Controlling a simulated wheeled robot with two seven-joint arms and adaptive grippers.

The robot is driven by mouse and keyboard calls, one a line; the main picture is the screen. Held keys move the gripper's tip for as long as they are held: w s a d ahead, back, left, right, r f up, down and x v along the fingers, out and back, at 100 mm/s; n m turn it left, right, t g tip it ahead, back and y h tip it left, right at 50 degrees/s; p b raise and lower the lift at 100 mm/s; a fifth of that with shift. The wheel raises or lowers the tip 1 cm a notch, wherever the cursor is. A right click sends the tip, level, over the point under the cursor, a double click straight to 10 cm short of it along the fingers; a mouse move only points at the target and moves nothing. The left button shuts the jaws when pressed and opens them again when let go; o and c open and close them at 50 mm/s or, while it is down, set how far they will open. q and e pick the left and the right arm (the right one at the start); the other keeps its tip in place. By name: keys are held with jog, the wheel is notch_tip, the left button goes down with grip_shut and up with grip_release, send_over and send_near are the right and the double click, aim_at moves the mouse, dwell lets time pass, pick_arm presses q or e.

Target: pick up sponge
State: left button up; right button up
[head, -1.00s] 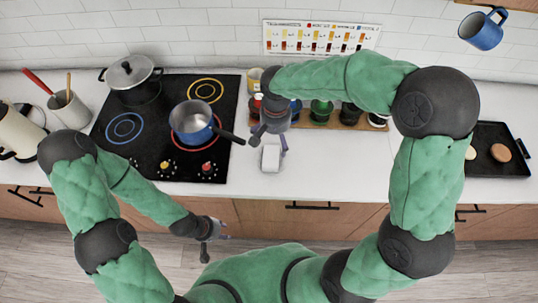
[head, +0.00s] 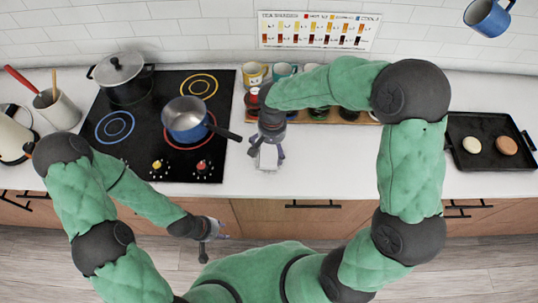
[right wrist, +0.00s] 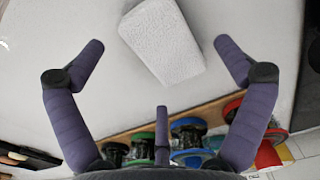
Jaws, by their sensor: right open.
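The sponge is a pale grey-white block (head: 268,157) on the white counter, right of the stovetop. It also shows large in the right wrist view (right wrist: 162,42), ahead of and between the spread fingers. My right gripper (head: 266,150) is over it and pointing down, hiding part of it in the head view. In the right wrist view the right gripper's fingers (right wrist: 160,60) are wide apart and not touching the sponge. My left gripper (head: 208,240) hangs low in front of the counter, away from the sponge; its finger opening is too small to tell.
A black stovetop (head: 140,160) with a blue saucepan (head: 185,120) and a lidded pot (head: 122,77) lies left of the sponge. A wooden rack (head: 345,118) with several cups stands behind. A black griddle (head: 480,140) lies far right. The front counter right of the sponge is clear.

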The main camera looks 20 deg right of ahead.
aim_at(273, 153)
notch_tip(273, 153, down, 4)
jog(key=shift+d+b, duration=0.15)
jog(key=shift+b, duration=0.2)
jog(key=shift+s, duration=0.1)
jog(key=c, duration=0.9)
notch_tip(273, 153, up, 10)
jog(key=shift+r+p, duration=0.1)
jog(key=shift+p, duration=0.9)
